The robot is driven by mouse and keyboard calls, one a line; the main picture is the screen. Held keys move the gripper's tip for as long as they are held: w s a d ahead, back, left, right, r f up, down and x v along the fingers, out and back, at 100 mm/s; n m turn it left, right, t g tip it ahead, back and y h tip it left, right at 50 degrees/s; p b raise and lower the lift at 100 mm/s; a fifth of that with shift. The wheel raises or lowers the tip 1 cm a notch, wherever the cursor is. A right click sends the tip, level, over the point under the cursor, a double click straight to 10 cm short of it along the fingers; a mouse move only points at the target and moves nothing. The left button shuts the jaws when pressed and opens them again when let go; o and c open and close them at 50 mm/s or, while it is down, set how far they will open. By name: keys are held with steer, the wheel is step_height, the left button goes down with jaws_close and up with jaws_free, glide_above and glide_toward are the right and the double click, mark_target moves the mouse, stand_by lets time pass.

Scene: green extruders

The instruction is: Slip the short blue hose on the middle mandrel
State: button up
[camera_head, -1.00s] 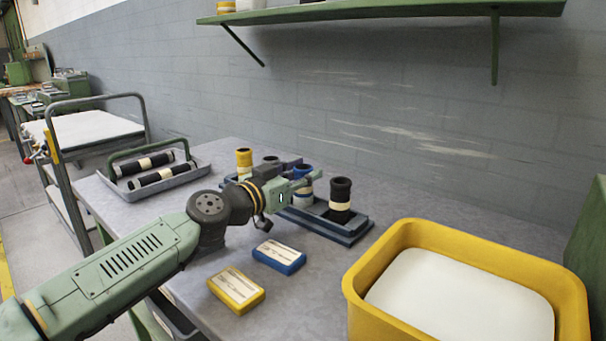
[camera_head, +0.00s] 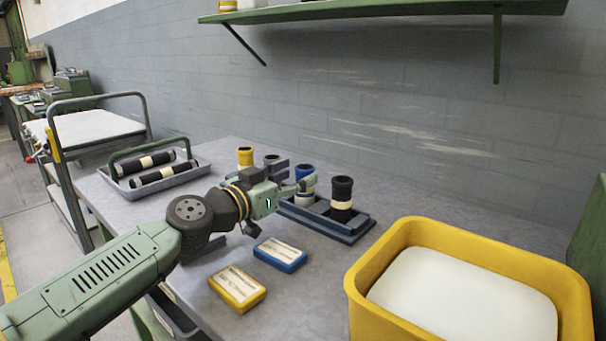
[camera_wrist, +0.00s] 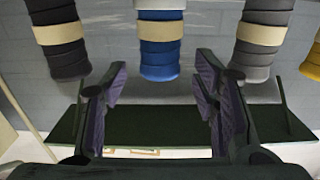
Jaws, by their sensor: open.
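The blue hose (camera_head: 304,174), with a cream band, stands upright in a dark blue rack (camera_head: 352,234), among grey, black and yellow ones. My gripper (camera_head: 304,186) is open and empty at the near left side of the blue hose and hides part of it. In the wrist view, which looks upside down, the blue hose (camera_wrist: 160,60) hangs centred between my two spread fingers (camera_wrist: 161,72). Whether its end lies between the fingertips or just beyond them, I cannot tell. I cannot make out a bare mandrel.
A black hose (camera_head: 341,190) and a grey one (camera_head: 272,161) flank the blue one; the yellow hose (camera_head: 245,157) is further left. Blue (camera_head: 280,254) and yellow boxes (camera_head: 237,288) lie in front. A yellow bin (camera_head: 408,235) stands right, a grey tray (camera_head: 118,184) left.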

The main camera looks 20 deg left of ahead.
steer(key=v, duration=0.8)
steer(key=shift+s, duration=0.3)
